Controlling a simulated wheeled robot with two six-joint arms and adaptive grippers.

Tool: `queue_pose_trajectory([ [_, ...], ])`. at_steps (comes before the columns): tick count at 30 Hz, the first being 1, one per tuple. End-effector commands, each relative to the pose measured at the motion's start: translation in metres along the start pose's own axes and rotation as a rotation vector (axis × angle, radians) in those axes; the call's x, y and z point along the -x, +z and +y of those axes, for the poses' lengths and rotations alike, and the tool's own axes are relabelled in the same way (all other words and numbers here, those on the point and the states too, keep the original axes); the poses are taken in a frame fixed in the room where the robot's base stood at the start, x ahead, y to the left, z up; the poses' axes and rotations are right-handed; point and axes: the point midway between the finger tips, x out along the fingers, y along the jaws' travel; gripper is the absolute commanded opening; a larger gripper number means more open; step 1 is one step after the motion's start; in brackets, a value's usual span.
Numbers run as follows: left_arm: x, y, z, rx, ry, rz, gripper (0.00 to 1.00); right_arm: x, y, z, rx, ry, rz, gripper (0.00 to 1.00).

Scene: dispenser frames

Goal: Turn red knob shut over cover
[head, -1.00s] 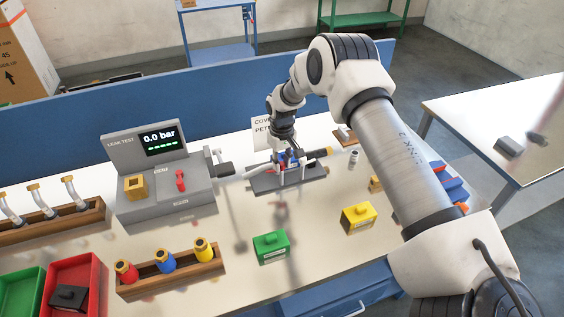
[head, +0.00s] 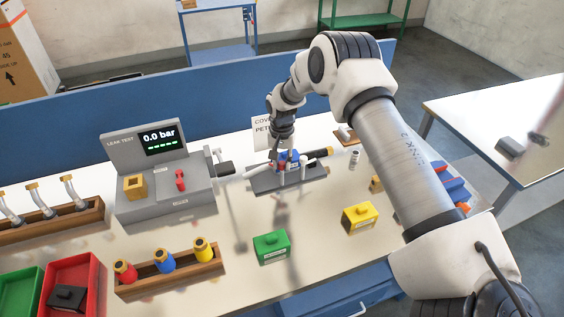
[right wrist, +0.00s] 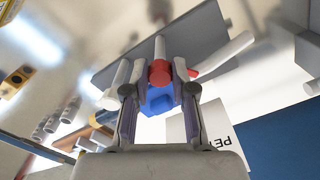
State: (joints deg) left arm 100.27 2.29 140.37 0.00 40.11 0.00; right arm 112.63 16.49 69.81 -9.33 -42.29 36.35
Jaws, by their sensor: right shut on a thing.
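The blue body also shows in the head view (head: 293,156), above a dark grey plate (head: 288,180) on the bench. My right gripper (right wrist: 160,70) points down at it, with one finger on each side of the red knob, shut on it. In the head view my right gripper (head: 278,155) stands at the left side of the blue body and hides part of it. I cannot tell the knob's exact angle. My left gripper is not in view.
A grey leak tester (head: 165,205) reading 0.0 bar stands left of the plate. A lettered white card (head: 262,132) is behind it. A green block (head: 272,247) and a yellow block (head: 359,217) lie in front, with free bench around them.

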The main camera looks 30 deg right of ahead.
Motion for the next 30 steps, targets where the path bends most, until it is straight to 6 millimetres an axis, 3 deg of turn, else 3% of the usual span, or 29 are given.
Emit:
queue_pose_trajectory([
  [15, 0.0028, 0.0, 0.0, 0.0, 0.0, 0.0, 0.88, -0.0019, 0.001, 0.0011, -0.455, 0.003, -0.003, 0.0],
  [30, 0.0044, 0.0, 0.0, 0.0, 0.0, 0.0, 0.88, -0.0026, 0.0012, 0.0014, -0.639, 0.005, -0.003, 0.0],
])
